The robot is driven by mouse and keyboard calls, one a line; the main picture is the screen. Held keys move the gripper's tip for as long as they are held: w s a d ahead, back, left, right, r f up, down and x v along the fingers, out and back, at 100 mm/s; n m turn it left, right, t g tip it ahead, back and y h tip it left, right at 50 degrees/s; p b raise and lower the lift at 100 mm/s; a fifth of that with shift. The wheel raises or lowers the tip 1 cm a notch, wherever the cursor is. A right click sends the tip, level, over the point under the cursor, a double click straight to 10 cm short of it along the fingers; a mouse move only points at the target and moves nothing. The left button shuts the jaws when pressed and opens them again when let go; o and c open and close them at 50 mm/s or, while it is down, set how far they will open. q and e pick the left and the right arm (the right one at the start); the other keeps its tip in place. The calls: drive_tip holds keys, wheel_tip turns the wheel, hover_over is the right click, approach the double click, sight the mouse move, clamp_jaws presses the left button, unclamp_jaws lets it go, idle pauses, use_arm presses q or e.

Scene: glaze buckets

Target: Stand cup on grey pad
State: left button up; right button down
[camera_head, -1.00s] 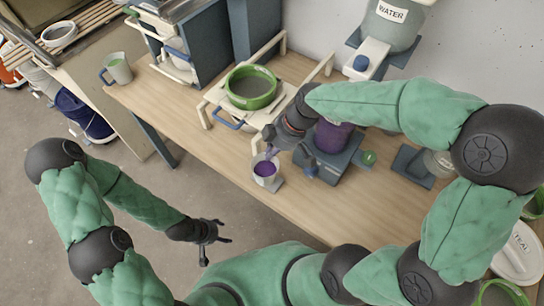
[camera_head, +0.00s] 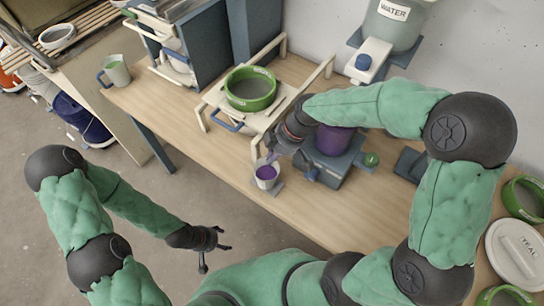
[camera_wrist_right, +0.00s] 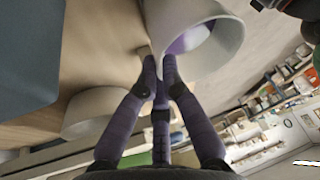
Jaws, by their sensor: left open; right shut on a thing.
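A pale cup (camera_head: 266,183) with purple liquid inside is near the front edge of the wooden table. Part of a small grey pad (camera_head: 277,188) shows at its lower right. I cannot tell whether the cup's base rests on the pad. My right gripper (camera_head: 271,158) is shut on the cup near its rim, from the back. In the right wrist view the purple fingers (camera_wrist_right: 160,68) meet at the wall of the cup (camera_wrist_right: 225,45), with purple inside its mouth. My left gripper (camera_head: 216,254) is open and empty, off the table's front edge.
A blue-grey dispenser (camera_head: 330,165) with a purple container stands right of the cup. A green-rimmed bowl (camera_head: 250,89) sits on a cream frame behind it. A pale mug (camera_head: 116,73) stands far left.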

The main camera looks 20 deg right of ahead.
drive_tip(key=shift+f, duration=0.15)
drive_tip(key=c, duration=1.4)
unclamp_jaws()
drive_tip(key=p+v, duration=0.3)
drive_tip(key=v, duration=0.9)
drive_tip(key=shift+p, duration=0.3)
